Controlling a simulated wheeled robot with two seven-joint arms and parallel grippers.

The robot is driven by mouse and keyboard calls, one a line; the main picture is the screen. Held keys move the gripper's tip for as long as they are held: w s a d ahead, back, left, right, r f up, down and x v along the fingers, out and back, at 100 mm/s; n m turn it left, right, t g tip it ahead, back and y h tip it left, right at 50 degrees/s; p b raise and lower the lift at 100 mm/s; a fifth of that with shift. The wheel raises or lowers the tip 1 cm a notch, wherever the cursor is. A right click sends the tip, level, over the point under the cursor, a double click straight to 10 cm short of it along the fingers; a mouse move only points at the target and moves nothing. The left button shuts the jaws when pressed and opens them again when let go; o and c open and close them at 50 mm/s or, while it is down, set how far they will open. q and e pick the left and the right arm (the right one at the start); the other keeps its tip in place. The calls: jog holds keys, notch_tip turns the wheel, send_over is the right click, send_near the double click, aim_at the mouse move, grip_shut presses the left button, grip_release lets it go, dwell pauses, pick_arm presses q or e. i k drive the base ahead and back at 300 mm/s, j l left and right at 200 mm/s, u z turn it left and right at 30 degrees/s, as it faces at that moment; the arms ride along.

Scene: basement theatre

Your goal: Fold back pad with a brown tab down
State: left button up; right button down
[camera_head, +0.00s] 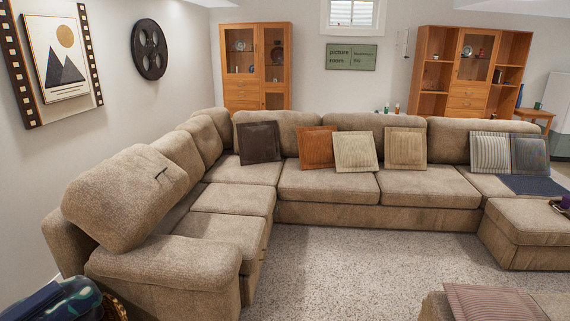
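A beige back pad (122,196) stands out at the near left end of the sectional sofa (328,213). It is tilted and sits higher than the other back cushions (183,159) in that row. A small dark tab (161,173) shows on its face, towards its upper right; its brown colour is hard to make out. The pad's lower edge is close to the near armrest (170,262), and I cannot tell whether they touch. Neither of my grippers is in view.
Loose pillows, such as a dark brown one (259,143), lean along the far sofa row. The speckled carpet (350,262) is open in the middle. An ottoman (527,232) stands at the right. A glossy blue-green object (62,301) is at the bottom left.

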aim_at(120, 200)
jog(key=i+u, duration=0.1)
jog(key=i, duration=0.5)
jog(key=i+l+u, duration=0.1)
jog(key=i, duration=0.5)
jog(key=i+l+u, duration=0.1)
jog(key=i+u, duration=0.15)
jog(key=u, duration=0.2)
jog(key=i+l+u, duration=0.15)
jog(key=u, duration=0.35)
jog(key=i+l+u, duration=0.6)
jog(key=u, duration=0.25)
jog(key=i+l+u, duration=0.2)
jog(key=u, duration=0.15)
jog(key=i+l+u, duration=0.1)
jog(key=l+u, duration=0.3)
jog(key=i+l+u, duration=0.1)
jog(key=u, duration=0.3)
